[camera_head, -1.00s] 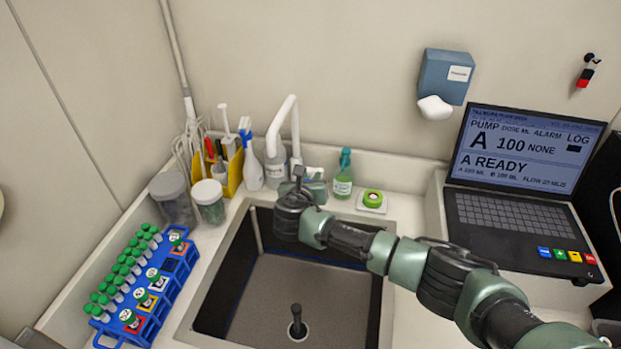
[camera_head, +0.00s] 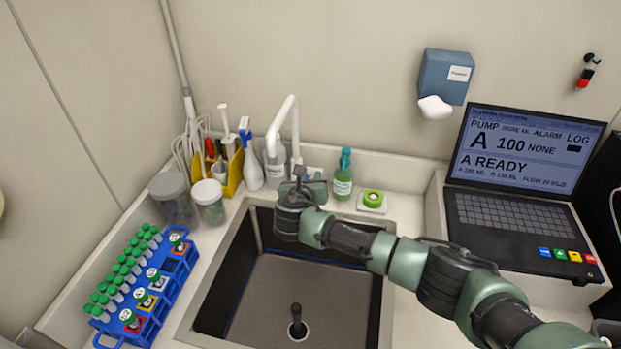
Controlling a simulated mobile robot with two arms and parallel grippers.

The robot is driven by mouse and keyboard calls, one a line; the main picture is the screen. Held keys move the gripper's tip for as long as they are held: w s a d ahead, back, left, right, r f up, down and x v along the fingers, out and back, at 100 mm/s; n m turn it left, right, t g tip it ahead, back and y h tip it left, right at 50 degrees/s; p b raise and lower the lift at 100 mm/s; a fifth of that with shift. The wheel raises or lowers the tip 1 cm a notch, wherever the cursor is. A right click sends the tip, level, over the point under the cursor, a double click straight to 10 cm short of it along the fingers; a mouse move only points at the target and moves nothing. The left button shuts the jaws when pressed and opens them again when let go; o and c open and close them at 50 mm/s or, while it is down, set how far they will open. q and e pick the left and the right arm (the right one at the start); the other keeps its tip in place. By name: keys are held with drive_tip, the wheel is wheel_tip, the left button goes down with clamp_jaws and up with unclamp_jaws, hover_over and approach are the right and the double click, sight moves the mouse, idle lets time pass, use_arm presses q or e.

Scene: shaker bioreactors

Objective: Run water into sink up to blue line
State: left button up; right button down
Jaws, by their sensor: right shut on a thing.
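The sink (camera_head: 213,293) is a dark rectangular basin set in the counter. A thin blue line (camera_head: 293,258) runs along its inner back wall. A black upright plug or standpipe (camera_head: 297,322) stands on its floor. The white faucet (camera_head: 294,118) arches up behind the sink; its base is partly hidden. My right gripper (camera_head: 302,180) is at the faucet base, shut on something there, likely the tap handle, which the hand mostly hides. I cannot make out a water stream or a clear water level. My left gripper is not in view.
A blue rack (camera_head: 166,295) of green-capped tubes stands left of the sink. Jars (camera_head: 209,202), a spray bottle (camera_head: 250,165), a green soap bottle (camera_head: 343,176) and green tape (camera_head: 373,198) sit around the back. A laptop (camera_head: 520,190) stands at right.

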idle(0.3)
drive_tip(key=shift+s+a+f+b, duration=0.1)
drive_tip(key=shift+s+f+b, duration=0.1)
drive_tip(key=shift+f+b, duration=0.35)
wheel_tip(320, 180, down, 7)
drive_tip(key=s+t+h+b, duration=0.1)
drive_tip(key=t+b, duration=0.5)
drive_tip(key=b, duration=0.9)
drive_tip(key=shift+s+a+t+h, duration=0.3)
drive_tip(key=shift+s+t+h, duration=0.1)
drive_tip(key=shift+s, duration=0.1)
drive_tip(key=c, duration=1.5)
unclamp_jaws()
